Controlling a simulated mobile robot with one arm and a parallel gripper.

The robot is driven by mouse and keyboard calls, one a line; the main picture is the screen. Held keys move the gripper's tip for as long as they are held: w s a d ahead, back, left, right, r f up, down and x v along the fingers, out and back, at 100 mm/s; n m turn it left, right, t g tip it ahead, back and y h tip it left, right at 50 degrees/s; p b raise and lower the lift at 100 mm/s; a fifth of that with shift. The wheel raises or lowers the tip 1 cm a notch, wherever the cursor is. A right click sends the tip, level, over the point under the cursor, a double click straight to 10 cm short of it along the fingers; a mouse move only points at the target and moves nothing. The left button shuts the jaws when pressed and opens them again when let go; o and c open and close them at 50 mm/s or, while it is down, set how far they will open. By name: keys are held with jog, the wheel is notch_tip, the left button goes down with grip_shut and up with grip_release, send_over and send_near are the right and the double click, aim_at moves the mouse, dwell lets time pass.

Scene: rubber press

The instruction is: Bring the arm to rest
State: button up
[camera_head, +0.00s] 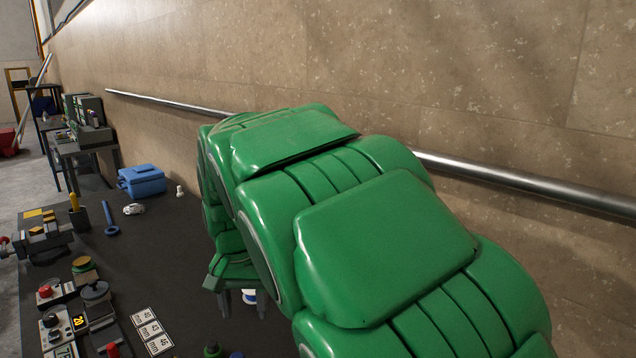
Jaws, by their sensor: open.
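My green arm (385,245) fills the middle and right of the head view, folded in large rounded links. My gripper (242,304) points down below the arm's near links, over the dark bench top. Its two grey fingers are apart. A small white and blue object (249,296) shows between the fingers in the picture. I cannot tell how far below or behind them it lies. The arm hides much of the bench to the right.
The dark bench (170,255) holds a blue box (142,181), a blue wrench (109,217), number cards (151,331) and control boxes with knobs (95,292). A metal rail (520,178) runs along the tiled wall behind my arm. The bench middle is fairly clear.

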jog(key=s+d, duration=0.4)
jog(key=d, duration=0.5)
jog(key=s+d, duration=0.5)
jog(key=d, duration=0.3)
jog(key=s+d+f, duration=0.1)
jog(key=s+d, duration=0.5)
jog(key=s, duration=0.3)
jog(key=s+d+f+g, duration=0.1)
jog(key=s+d+f, duration=0.1)
jog(key=s+d, duration=0.4)
jog(key=s, duration=0.4)
jog(key=shift+s+f, duration=0.25)
jog(key=shift+d, duration=0.1)
